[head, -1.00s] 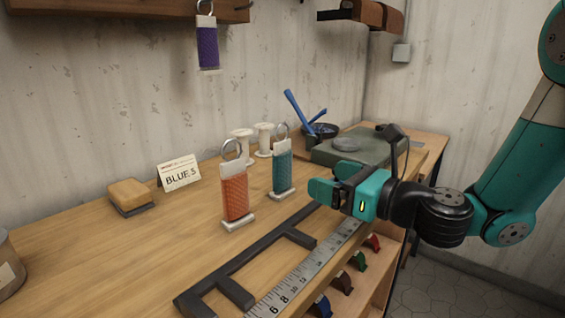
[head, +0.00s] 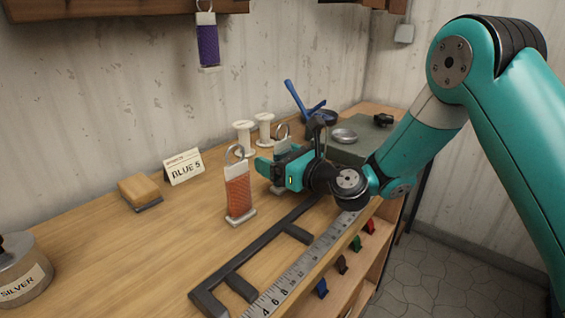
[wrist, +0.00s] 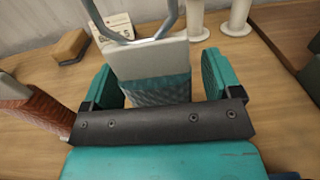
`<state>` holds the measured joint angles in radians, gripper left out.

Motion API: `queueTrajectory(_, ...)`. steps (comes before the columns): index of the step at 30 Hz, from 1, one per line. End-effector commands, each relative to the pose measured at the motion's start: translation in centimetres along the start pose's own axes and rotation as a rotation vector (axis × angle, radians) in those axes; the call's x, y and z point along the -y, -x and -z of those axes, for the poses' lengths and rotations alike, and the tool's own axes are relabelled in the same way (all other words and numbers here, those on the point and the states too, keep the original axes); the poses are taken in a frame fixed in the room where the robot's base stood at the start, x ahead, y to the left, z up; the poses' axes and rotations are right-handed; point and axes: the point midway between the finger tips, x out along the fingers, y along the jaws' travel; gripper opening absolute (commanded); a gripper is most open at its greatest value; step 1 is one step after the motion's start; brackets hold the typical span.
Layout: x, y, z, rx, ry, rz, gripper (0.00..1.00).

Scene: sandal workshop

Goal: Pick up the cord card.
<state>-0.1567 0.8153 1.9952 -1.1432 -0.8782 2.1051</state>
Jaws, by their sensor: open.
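The teal cord card (wrist: 155,90) has a white top and a metal ring and stands upright on the bench. In the wrist view it sits between the two teal fingers of my gripper (wrist: 158,78), which is open. A gap shows at the right finger; the left finger is close to the card's edge. An orange cord card (head: 238,192) stands to the left, also in the wrist view (wrist: 32,105). A purple cord card (head: 208,45) hangs from the shelf.
White spools (head: 244,138) stand behind the card. A dark frame (head: 260,250) and a steel ruler (head: 310,262) lie along the front edge.

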Motion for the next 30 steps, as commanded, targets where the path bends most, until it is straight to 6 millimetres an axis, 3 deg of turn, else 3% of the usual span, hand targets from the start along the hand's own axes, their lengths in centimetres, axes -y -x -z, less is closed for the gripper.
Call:
queueTrajectory(6,0.0,-0.1,0.0,0.000,-0.001,0.000,0.84)
queueTrajectory(13,0.0,-0.1,0.0,0.000,0.000,0.000,0.31)
queueTrajectory(15,0.0,-0.1,0.0,0.001,0.000,0.000,0.25)
queueTrajectory(23,0.0,-0.1,-0.2,0.001,0.000,0.000,0.25)
queueTrajectory(30,-0.1,-0.1,-2.8,0.004,0.003,-0.001,0.25)
